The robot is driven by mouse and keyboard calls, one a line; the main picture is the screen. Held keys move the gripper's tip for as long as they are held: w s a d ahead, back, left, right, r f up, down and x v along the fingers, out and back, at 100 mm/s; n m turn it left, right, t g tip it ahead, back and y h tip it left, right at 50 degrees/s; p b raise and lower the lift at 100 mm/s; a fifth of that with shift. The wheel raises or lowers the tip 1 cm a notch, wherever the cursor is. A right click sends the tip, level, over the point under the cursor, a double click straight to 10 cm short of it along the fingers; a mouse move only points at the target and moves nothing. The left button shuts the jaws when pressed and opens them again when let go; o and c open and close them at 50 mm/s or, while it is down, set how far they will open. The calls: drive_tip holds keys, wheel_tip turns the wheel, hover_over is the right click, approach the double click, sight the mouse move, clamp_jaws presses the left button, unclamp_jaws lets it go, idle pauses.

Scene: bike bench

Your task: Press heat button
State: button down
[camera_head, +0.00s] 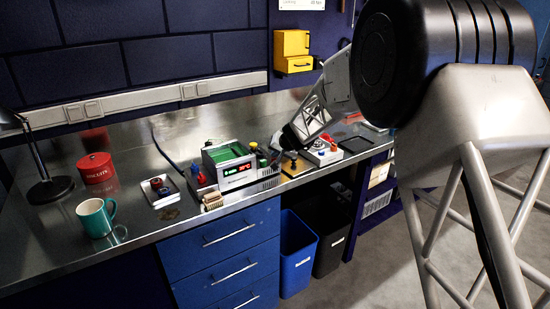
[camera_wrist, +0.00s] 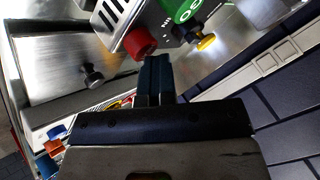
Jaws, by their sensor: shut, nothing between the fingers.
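No label legibly shows which control is the heat button.
The bench front between mug and machine is mostly clear.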

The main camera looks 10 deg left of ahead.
drive_tip(key=shift+f, duration=0.7)
idle(0.5)
drive_tip(key=shift+r, duration=3.55)
